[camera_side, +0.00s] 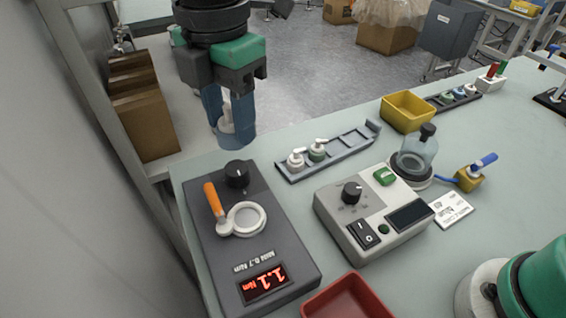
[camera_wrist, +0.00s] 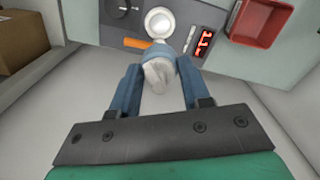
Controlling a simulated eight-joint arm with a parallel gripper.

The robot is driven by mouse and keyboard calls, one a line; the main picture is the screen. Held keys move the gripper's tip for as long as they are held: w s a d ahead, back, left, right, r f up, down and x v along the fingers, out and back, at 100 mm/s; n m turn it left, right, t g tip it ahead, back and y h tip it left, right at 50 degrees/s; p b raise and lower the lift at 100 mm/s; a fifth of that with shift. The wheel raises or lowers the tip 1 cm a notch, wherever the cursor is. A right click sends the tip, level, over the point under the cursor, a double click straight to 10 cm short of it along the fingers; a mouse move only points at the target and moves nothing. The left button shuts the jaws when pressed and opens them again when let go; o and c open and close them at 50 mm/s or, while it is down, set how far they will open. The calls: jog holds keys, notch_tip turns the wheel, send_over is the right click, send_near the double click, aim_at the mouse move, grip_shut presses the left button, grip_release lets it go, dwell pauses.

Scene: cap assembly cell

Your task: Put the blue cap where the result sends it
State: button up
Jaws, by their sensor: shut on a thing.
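My gripper (camera_side: 232,112) is shut on the blue cap (camera_side: 236,139), a pale body with a blue lower rim. It holds the cap in the air beyond the far left table corner. In the wrist view, the cap (camera_wrist: 158,76) sits between the two blue fingers, which hide part of its sides. The dark tester (camera_side: 290,245) has a round pale seat with nothing on it and an orange-handled lever. Its red display (camera_side: 265,284) appears to read 1.1 Nm. The printed label above it appears to include 0.7 Nm. A yellow bin (camera_side: 407,96) and a red bin (camera_side: 345,299) stand apart.
A grey rack (camera_side: 345,150) holds two caps and has free slots. A grey control box (camera_side: 332,211) stands right of the tester. A bottle (camera_side: 418,150) stands on a round base, with a card (camera_side: 451,209) nearby. Brown boxes (camera_side: 145,120) sit left of the table.

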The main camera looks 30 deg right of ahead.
notch_tip(320, 180, up, 4)
jog(key=shift+f, duration=0.15)
jog(key=shift+r, duration=0.25)
jog(key=shift+w+d, duration=0.2)
jog(key=shift+w, duration=0.15)
jog(key=w+d+f+m, duration=0.4)
jog(key=w+d+f, duration=0.35)
jog(key=d, duration=0.25)
jog(key=m, duration=0.4)
send_over(336, 147)
notch_tip(336, 147, down, 7)
jog(key=shift+s+f, duration=0.1)
jog(key=shift+f, duration=3.45)
jog(key=shift+f, duration=0.3)
jog(key=shift+f, duration=0.25)
jog(key=shift+f, duration=0.1)
